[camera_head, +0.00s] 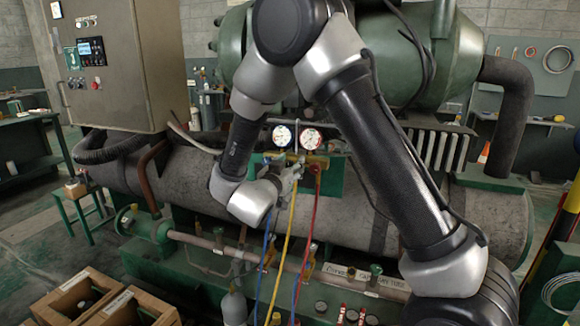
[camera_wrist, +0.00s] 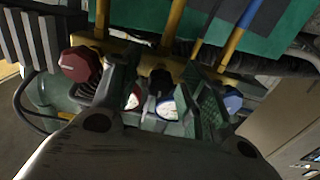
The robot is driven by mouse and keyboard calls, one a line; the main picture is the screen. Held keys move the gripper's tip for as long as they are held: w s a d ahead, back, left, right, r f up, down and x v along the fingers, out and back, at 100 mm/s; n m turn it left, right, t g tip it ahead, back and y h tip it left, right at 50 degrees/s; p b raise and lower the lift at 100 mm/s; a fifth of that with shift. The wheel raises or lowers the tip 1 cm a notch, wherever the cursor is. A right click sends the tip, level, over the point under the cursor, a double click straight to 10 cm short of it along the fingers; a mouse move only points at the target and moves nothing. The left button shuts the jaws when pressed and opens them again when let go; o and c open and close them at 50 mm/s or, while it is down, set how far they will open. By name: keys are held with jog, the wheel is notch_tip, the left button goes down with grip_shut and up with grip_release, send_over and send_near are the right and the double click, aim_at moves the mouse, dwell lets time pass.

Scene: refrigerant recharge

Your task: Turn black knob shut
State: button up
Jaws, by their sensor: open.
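The black knob (camera_wrist: 160,81) sits in the middle of the yellow manifold (camera_wrist: 140,52) in the wrist view, between the red knob (camera_wrist: 81,64) and the blue knob (camera_wrist: 232,101). My gripper (camera_wrist: 161,90) is open, with one finger on each side of the black knob. I cannot tell whether either finger touches it. In the head view my gripper (camera_head: 287,178) is at the manifold, below the two gauges, and hides the black knob. The red knob (camera_head: 316,168) shows just right of it.
The blue-rimmed gauge (camera_head: 282,136) and red-rimmed gauge (camera_head: 310,138) stand just above my gripper. Blue (camera_head: 266,250), yellow (camera_head: 287,240) and red hoses (camera_head: 306,240) hang below. A large grey cylinder (camera_head: 400,190) lies behind. A control cabinet (camera_head: 105,65) stands at left.

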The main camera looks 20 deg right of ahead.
grip_shut()
jog(key=m, duration=0.4)
jog(key=shift+m, duration=0.3)
jog(key=m, duration=1.5)
jog(key=shift+f+m, duration=0.1)
jog(key=shift+m, duration=0.2)
jog(key=shift+s, duration=0.1)
dwell(0.3)
